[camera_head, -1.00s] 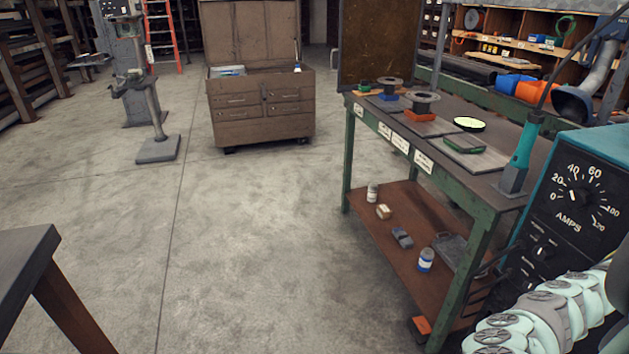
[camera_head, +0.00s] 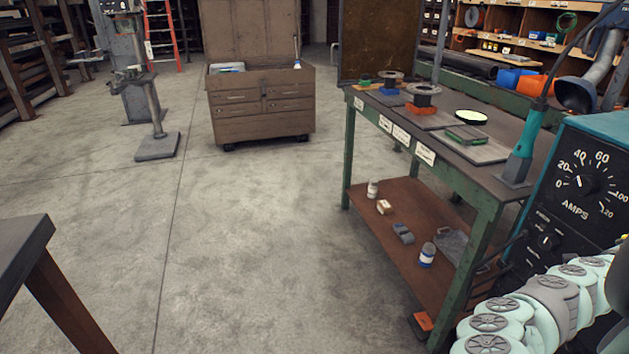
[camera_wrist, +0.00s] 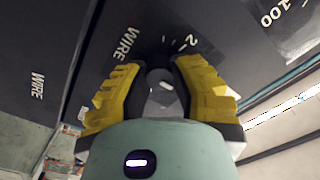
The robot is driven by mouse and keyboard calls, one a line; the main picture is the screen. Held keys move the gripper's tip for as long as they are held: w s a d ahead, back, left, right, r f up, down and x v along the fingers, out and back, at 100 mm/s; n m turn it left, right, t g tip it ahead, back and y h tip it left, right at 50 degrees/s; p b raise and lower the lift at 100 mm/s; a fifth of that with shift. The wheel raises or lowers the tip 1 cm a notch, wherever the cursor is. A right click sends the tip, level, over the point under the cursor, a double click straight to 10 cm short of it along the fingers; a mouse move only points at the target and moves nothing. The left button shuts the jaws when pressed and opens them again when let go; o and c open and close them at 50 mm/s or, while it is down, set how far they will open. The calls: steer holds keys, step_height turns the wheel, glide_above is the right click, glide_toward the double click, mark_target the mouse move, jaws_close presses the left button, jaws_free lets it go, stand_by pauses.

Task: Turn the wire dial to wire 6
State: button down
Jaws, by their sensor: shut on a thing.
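In the wrist view my gripper (camera_wrist: 159,72) has its two yellow, dark-tipped fingers closed on the sides of the wire dial (camera_wrist: 160,82), a small dark knob with a grey face. A "WIRE" label is printed on the dark panel to its left. Beside the dial, a "2" and a few white tick marks show at upper right; the other numbers are hidden or out of view. I cannot tell which number the dial points at. In the head view the welder (camera_head: 562,225) stands at right with an AMPS dial and a smaller knob below it; my arm covers its lower part.
A green-framed workbench (camera_head: 487,195) with spools and plates on top stands left of the welder. A teal torch (camera_head: 522,153) stands at its near corner. A brown tool chest (camera_head: 262,122) is behind. A dark table corner (camera_head: 22,262) is at lower left. The middle floor is clear.

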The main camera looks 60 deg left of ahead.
steer(key=c, duration=0.7)
jaws_free()
steer(key=shift+c, duration=0.2)
steer(key=v, duration=1.2)
steer(key=shift+a+r, duration=0.1)
